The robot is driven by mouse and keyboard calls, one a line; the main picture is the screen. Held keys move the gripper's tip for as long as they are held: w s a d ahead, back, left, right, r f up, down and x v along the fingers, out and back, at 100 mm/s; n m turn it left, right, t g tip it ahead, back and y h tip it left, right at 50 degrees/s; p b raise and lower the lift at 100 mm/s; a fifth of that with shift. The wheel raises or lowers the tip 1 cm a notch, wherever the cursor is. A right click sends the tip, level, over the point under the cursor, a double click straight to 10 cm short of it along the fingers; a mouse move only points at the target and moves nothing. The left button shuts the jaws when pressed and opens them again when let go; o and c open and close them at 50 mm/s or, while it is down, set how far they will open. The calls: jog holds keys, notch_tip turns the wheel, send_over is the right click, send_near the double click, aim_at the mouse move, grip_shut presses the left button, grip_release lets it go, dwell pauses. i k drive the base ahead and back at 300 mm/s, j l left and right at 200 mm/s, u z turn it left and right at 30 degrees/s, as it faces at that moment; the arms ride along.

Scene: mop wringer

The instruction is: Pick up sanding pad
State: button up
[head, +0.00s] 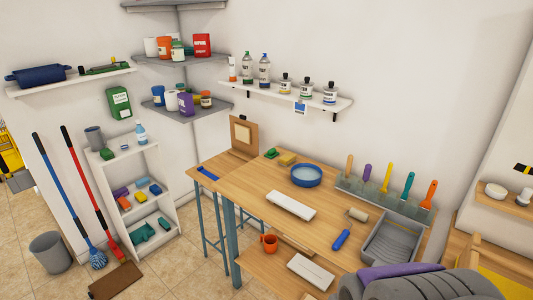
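I cannot tell for certain which item is the sanding pad. Two small blocks lie on the wooden workbench (245,196) near the wall: a green block (271,153) and a yellow block (287,159). They lie close together, left of a round blue dish (306,175). Several other coloured blocks sit on the white shelf unit at the left, including a purple block (121,193) and a blue block (155,189).
The bench also holds a white rectangular piece (291,205), a paint roller (341,239), a grey tray (395,240) and several upright scrapers. A mop (97,259), a grey bucket (50,253) and a brown mat (116,281) are on the tiled floor at left.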

aim_at(272, 152)
jog(key=i+j+z, duration=0.15)
jog(key=i+j, duration=0.25)
jog(key=i+j+z, duration=0.15)
jog(key=i+j, duration=0.3)
jog(key=i, duration=0.15)
jog(key=i+j+z, duration=0.15)
jog(key=i+j, duration=0.3)
jog(key=i+j+z, duration=0.15)
jog(key=i+j, duration=0.25)
jog(key=j, duration=0.25)
jog(key=i+j+z, duration=0.15)
jog(key=i+j, duration=0.25)
jog(key=j, duration=0.2)
